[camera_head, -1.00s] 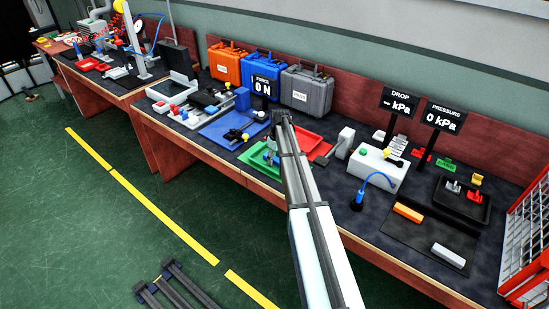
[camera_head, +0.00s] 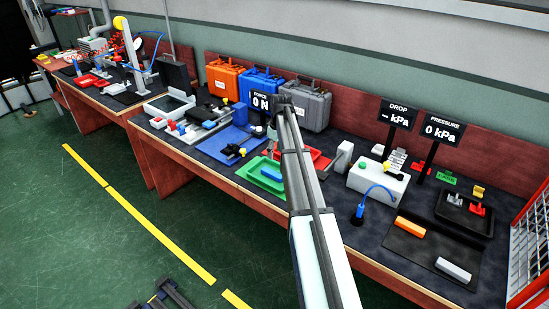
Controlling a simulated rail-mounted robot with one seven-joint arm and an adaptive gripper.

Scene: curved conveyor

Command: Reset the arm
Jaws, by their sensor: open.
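My arm (camera_head: 318,230) rises from the bottom edge, right of the middle, and reaches over the front of the long bench. Its dark upper end (camera_head: 283,103) overlaps the view between the FORCE sign and the grey case. I cannot make out my gripper; the arm hides what lies behind it. I see nothing held.
The bench carries a FORCE sign (camera_head: 260,102), grey case (camera_head: 306,104), blue tray (camera_head: 226,141), green tray (camera_head: 262,183), white box (camera_head: 378,184) with a blue cable, and DROP (camera_head: 398,114) and PRESSURE (camera_head: 443,129) signs. A wire rack (camera_head: 528,250) stands right. The floor at left is mostly clear.

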